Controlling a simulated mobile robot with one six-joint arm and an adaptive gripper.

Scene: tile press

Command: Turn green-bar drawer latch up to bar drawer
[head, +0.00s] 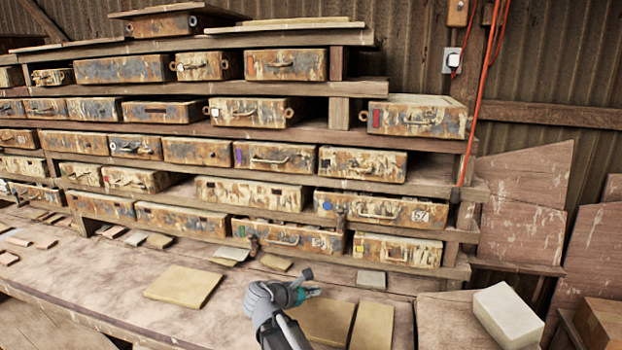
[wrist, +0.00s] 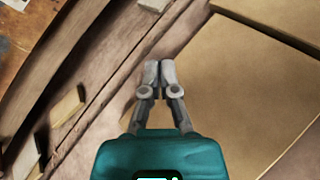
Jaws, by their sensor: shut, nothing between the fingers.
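A worn camouflage-painted drawer (head: 290,236) in the low row has a small coloured bar at its left end that looks green, though it is too small to be sure. It has a curved handle on its front. A small dark latch (head: 254,244) hangs at the shelf edge near its lower left. My gripper (head: 315,292) is over the bench in front of and below this drawer, apart from it and from the latch. In the wrist view my gripper (wrist: 160,68) is shut and empty, its fingertips together above the bench. Neither the latch nor the drawer can be identified in the wrist view.
Flat tan tiles (head: 184,287) lie on the wooden bench (head: 90,275); a large one (wrist: 240,85) is beside my fingers. Other drawers fill the shelves. A pale block (head: 507,315) stands at right. A red cord (head: 482,95) hangs beside the rack.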

